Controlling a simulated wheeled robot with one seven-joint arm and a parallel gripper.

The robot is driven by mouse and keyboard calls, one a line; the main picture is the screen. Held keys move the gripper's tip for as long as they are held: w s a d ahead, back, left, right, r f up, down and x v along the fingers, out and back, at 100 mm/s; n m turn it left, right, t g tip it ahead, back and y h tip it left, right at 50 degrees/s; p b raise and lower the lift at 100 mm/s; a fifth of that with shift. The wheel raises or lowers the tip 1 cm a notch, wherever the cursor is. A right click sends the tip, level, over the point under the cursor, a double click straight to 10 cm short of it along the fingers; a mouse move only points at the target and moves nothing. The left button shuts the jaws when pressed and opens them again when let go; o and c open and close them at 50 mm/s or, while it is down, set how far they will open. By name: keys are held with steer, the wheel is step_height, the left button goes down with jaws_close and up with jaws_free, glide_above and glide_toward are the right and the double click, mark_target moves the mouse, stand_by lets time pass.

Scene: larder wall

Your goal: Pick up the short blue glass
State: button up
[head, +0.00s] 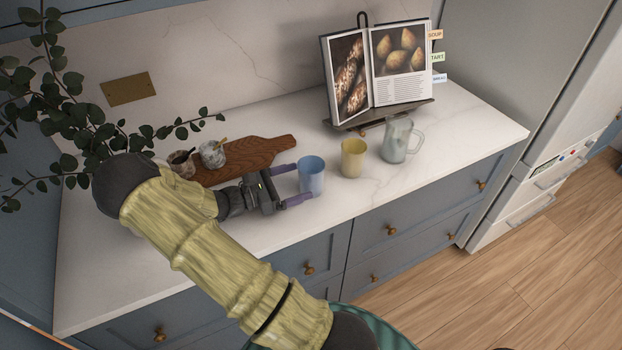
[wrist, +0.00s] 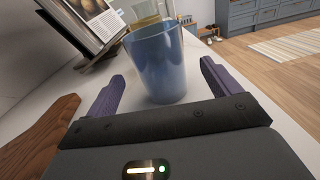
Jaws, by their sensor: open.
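The short blue glass (head: 312,175) stands upright on the white counter, left of a yellow glass (head: 353,158). My gripper (head: 291,184) is open at counter level, with its purple fingers pointing at the blue glass. In the head view the fingertips reach the glass's near side, one toward its back and one toward its front. In the wrist view the blue glass (wrist: 158,62) stands ahead of and between the two spread fingers (wrist: 160,88). I cannot tell whether either finger touches it.
A clear glass mug (head: 397,140) stands right of the yellow glass. An open cookbook (head: 403,88) on a stand is behind. A wooden board (head: 247,157) with small stone pots (head: 213,154) lies behind my gripper. The counter's front edge is close; its right end is clear.

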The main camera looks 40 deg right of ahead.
mark_target(311, 176)
steer(key=x, duration=0.4)
steer(key=shift+w+d+p, duration=0.1)
steer(key=shift+d+p, duration=0.05)
steer(key=shift+p, duration=0.15)
steer(key=shift+s+d, duration=0.2)
steer(key=shift+s+d, duration=0.1)
steer(key=shift+d, duration=0.05)
steer(key=c, duration=1.3)
steer(key=shift+r, duration=0.25)
step_height(311, 176, up, 10)
steer(key=shift+f, duration=0.2)
